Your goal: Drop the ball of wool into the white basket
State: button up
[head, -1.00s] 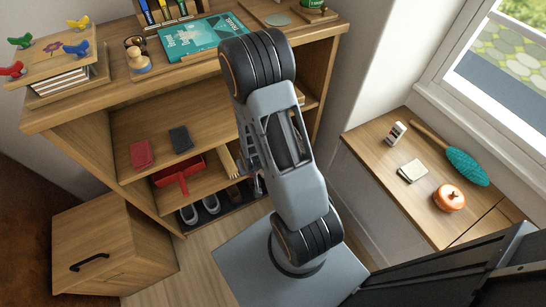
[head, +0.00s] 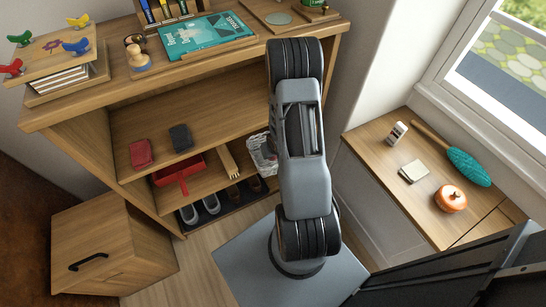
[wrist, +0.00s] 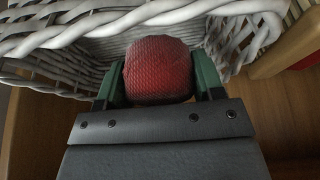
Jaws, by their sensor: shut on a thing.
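The ball of wool (wrist: 158,68) is red and sits between the green fingers of my gripper (wrist: 160,75) in the wrist view. My gripper is shut on it. The white wicker basket (wrist: 85,32) fills the upper part of that view, with its woven sides behind and beside the ball. I cannot tell whether the ball is inside the rim or just above it. In the head view a part of the white basket (head: 261,158) shows on the shelf unit, left of my arm. My arm hides the rest of the basket, the ball and my gripper there.
A brush (head: 231,163) and a red dustpan (head: 179,173) lie left of the basket in the shelf unit (head: 125,120). A red wallet (head: 142,153) and a dark one (head: 181,138) lie further left. Shoes (head: 209,204) stand below. A wooden cabinet (head: 110,250) stands at left.

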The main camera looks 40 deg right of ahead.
aim_at(273, 163)
notch_tip(273, 163, down, 3)
jog(key=shift+f+b, duration=0.15)
jog(key=shift+b, duration=0.5)
jog(key=shift+d+f, duration=0.1)
jog(key=shift+d, duration=0.1)
jog(key=shift+f, duration=0.1)
jog(key=shift+f+b, duration=0.5)
jog(key=shift+b, duration=0.05)
jog(key=o, duration=1)
